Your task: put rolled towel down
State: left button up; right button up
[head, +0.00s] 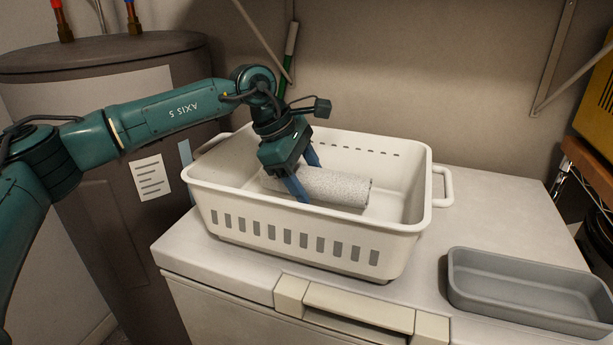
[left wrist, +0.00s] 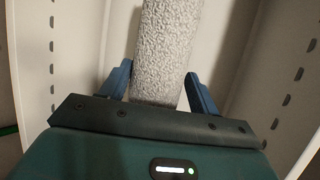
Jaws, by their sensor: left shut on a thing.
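The rolled towel (head: 338,188) is pale grey-white with a rough texture. In the head view it lies lengthwise, low inside the white laundry basket (head: 300,232). My left gripper (head: 304,178) reaches down into the basket and is shut on the towel near its left end. In the left wrist view the towel (left wrist: 163,55) runs up between the two blue fingers (left wrist: 160,88). I cannot tell whether the towel touches the basket floor. The towel's left end is partly hidden by the gripper. My right gripper is not in view.
The basket stands on a white appliance top (head: 500,215). A grey tray (head: 525,290) sits at the right front. A dark cylindrical tank (head: 110,100) stands at the left, behind my arm. Bare top lies behind the tray.

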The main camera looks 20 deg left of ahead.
pick_arm(q)
jog(key=shift+f+b, duration=0.45)
jog(key=shift+f, duration=0.05)
jog(key=shift+f, duration=0.1)
jog(key=o, duration=1)
jog(key=shift+r, duration=0.35)
jog(key=p+v, duration=0.1)
jog(key=v, duration=1.1)
jog(key=shift+r, duration=0.3)
